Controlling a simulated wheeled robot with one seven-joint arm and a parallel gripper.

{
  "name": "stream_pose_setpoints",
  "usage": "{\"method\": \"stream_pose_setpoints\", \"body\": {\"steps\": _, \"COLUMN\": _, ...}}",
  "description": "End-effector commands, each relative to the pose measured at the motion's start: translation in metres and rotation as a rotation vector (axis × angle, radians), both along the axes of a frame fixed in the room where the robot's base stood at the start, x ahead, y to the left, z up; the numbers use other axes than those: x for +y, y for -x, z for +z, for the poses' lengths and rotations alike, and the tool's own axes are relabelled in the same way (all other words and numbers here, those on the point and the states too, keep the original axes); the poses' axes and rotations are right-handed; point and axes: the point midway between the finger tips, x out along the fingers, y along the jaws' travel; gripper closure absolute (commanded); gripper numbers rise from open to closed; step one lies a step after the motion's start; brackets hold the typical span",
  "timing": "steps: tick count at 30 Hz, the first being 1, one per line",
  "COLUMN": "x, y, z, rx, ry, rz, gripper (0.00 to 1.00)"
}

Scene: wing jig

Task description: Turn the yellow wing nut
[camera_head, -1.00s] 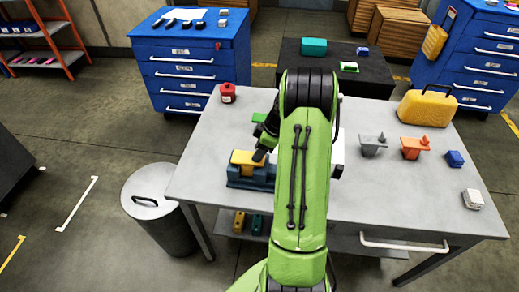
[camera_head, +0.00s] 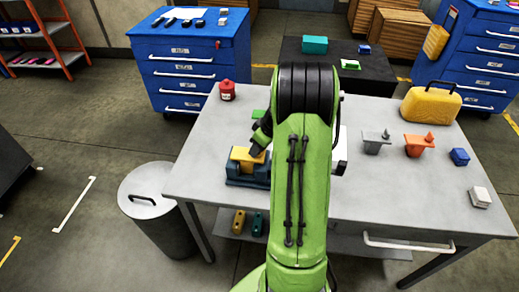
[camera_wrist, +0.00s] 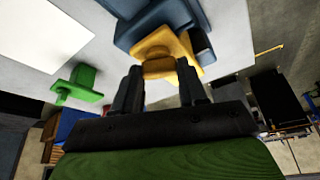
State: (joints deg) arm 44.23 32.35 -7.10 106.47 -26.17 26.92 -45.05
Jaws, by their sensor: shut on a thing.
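A blue jig (camera_head: 246,182) stands on the left part of the grey table, with a yellow piece (camera_head: 240,155) on its top. In the wrist view the yellow wing nut (camera_wrist: 160,66) sits against the blue jig (camera_wrist: 150,15), between the fingertips of my gripper (camera_wrist: 162,76). My gripper is shut on the yellow wing nut. In the head view my dark gripper (camera_head: 257,148) comes down onto the yellow piece from the upper right. My green arm stands to the right and hides part of the table. The exact finger contact is hard to see.
A green piece (camera_wrist: 78,85) and a white sheet (camera_wrist: 40,35) lie beside the jig. A red container (camera_head: 227,91) is at the back left. Grey (camera_head: 376,142) and orange (camera_head: 418,145) fixtures and a yellow case (camera_head: 431,105) stand on the right. The table's front left is clear.

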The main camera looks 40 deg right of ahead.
Motion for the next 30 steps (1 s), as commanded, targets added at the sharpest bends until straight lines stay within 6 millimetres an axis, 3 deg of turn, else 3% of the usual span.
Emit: {"method": "stream_pose_setpoints", "body": {"steps": 30, "x": 0.0057, "y": -0.0022, "z": 0.0000, "rx": -0.001, "ry": 0.001, "rz": -0.917, "gripper": 0.89}}
